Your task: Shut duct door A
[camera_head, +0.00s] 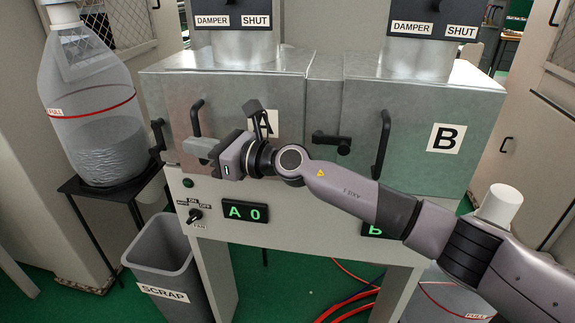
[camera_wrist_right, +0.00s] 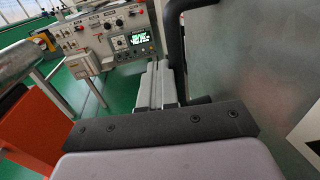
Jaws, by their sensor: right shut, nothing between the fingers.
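Duct door A (camera_head: 222,98) is a grey metal panel on the left of the cabinet, its label A (camera_head: 266,124) partly hidden behind my right wrist. I cannot tell whether it stands slightly open. Its black bar handle (camera_head: 195,118) is upright, with a black latch (camera_head: 157,136) at the door's left edge. My right gripper (camera_head: 198,147) is in front of the door's lower part, just below the handle. In the right wrist view its fingers (camera_wrist_right: 158,80) are together and empty, beside the black handle (camera_wrist_right: 175,45). Contact with the handle is unclear. My left gripper is not seen.
Door B (camera_head: 415,125) is to the right, with its own handle and a horizontal latch (camera_head: 331,141). A scrap bin (camera_head: 165,260) and a clear bag (camera_head: 90,110) on a stand are at left.

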